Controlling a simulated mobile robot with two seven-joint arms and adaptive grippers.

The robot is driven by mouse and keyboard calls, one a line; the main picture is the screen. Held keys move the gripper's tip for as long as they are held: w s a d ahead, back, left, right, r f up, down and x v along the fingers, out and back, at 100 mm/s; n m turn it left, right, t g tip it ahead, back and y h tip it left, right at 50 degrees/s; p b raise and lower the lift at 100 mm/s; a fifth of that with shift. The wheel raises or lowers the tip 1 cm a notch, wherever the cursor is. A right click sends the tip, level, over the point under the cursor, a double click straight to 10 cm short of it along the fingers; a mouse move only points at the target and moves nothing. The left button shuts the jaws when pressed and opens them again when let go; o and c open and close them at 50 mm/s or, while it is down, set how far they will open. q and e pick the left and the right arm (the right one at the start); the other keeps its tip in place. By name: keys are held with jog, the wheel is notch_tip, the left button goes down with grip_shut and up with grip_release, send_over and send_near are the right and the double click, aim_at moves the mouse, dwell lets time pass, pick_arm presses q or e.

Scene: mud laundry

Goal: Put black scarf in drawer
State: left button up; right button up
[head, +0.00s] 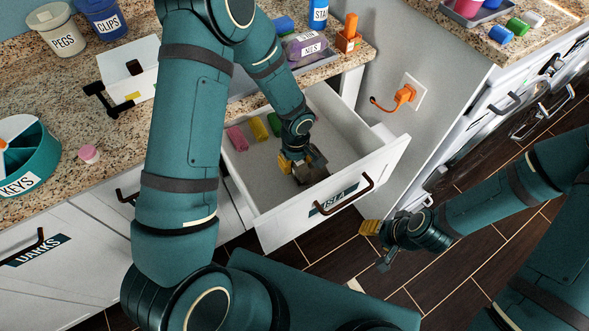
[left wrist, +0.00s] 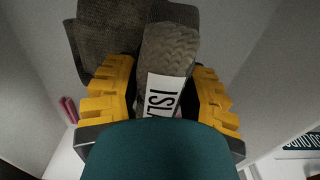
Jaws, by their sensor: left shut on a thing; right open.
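The black scarf (head: 314,172) is a dark, knitted, rolled bundle inside the open drawer (head: 345,150), near its front. In the left wrist view the scarf (left wrist: 168,50) looks dark grey-brown and has a white label reading "ISL", the rest hidden. My left gripper (head: 297,163) reaches down into the drawer and is shut on the scarf, its yellow fingers on both sides of it. I cannot tell whether the scarf touches the drawer floor. The drawer front has a dark handle and a partly covered label. My right gripper (head: 378,245) is open and empty, outside the drawer at the right.
Pink (head: 237,138), yellow (head: 258,128) and green (head: 275,123) items lie at the drawer's back left. The granite counter (head: 105,140) above holds bins, bottles and a teal round organizer (head: 40,165). An orange plug (head: 404,94) is in the wall outlet at right.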

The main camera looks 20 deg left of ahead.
pick_arm(q)
notch_tip(320, 180, down, 6)
jog(key=shift+r+b, duration=0.1)
jog(key=shift+b, duration=0.5)
jog(key=shift+r, duration=0.1)
jog(key=shift+f, duration=0.2)
jog(key=o, duration=1.2)
jog(key=shift+r, duration=0.1)
